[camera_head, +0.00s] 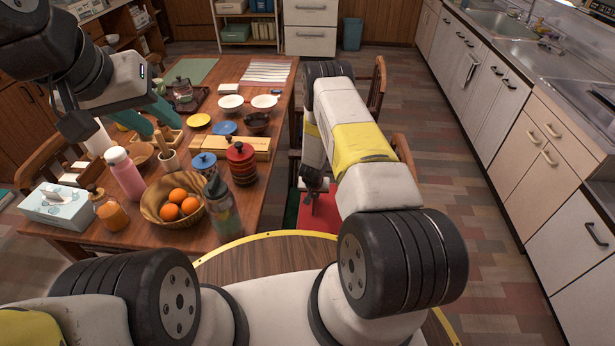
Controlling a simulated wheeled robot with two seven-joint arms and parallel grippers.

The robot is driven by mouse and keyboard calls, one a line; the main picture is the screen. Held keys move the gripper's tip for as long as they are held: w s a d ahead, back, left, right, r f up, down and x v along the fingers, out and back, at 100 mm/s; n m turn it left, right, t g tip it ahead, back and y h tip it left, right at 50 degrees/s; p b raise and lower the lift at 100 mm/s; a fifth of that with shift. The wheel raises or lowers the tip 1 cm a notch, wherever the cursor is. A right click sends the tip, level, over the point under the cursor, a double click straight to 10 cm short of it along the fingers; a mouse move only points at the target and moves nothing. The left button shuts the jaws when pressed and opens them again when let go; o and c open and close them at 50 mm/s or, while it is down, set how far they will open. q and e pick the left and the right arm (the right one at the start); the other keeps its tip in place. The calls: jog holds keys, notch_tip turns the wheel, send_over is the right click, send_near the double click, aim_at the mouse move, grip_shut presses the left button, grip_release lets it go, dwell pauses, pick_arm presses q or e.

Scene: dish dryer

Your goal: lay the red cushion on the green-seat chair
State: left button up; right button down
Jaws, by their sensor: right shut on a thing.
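The red cushion (322,215) is at the right side of the table, partly hidden behind my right arm. My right gripper (312,200) points down and is shut on the cushion. A strip of green seat (291,209) shows just left of the cushion, between it and the table edge; most of this chair is hidden by my arm and the cushion. I cannot tell whether the cushion touches the seat. My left gripper (150,123) has teal fingers spread apart, open and empty, above the left part of the table.
The wooden table (262,175) holds a fruit basket (148,207), a red jar (241,165), a grey-green bottle (220,212), bowls and plates close to my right arm. Another chair back (378,88) stands farther along. The floor right of my arm is clear up to the counter (555,150).

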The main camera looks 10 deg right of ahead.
notch_tip(320, 180, down, 4)
jog(key=shift+r, duration=0.25)
jog(key=c, duration=1.5)
grip_release()
jog(key=shift+r, duration=0.15)
